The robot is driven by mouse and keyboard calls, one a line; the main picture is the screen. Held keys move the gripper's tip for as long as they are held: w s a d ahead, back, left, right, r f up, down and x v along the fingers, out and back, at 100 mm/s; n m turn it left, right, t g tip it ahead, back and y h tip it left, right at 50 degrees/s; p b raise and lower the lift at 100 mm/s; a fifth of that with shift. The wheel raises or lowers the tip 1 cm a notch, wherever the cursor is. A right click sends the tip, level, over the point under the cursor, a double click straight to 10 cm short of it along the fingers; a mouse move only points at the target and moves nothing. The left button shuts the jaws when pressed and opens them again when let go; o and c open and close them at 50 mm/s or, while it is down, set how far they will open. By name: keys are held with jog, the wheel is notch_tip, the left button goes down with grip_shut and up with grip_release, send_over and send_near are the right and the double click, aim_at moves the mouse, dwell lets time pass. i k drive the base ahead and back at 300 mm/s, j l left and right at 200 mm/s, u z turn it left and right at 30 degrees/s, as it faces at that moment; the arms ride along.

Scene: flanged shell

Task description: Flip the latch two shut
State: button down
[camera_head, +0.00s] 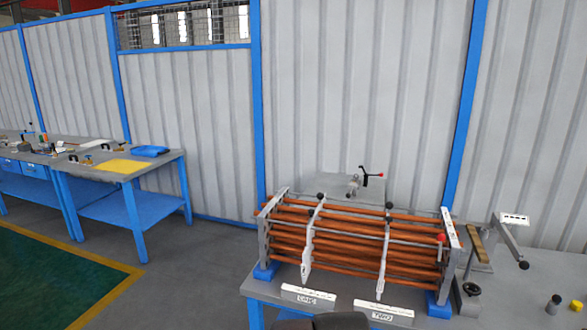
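A rack of orange rods (350,240) stands on the workbench at the right of the head view, held between grey end plates. Two pale upright bars cross its front. The right bar (385,262) stands behind the label reading TWO (384,312) and appears to be latch two; a black knob (389,207) is near its top. The left bar (309,248) stands behind the other label (308,296). I cannot tell whether either latch is open or shut. My gripper's fingers do not show; a dark rounded shape at the bottom edge may be part of my arm.
A red ball knob (441,238) is at the rack's right end. A lever device (505,235), a black knob (554,302) and a yellow piece (577,305) are to the right. A clamp (358,183) stands behind. Another blue-legged bench (120,175) is left, with open floor between.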

aim_at(388, 219)
jog(key=k+j+u, duration=0.15)
jog(key=k+j, duration=0.15)
jog(key=i+j, duration=0.2)
jog(key=j, duration=0.2)
jog(key=z, duration=1.15)
jog(key=i+j+u, duration=0.15)
jog(key=i, duration=0.4)
jog(key=i+j+u, duration=0.2)
jog(key=i, duration=0.35)
jog(key=l, duration=0.1)
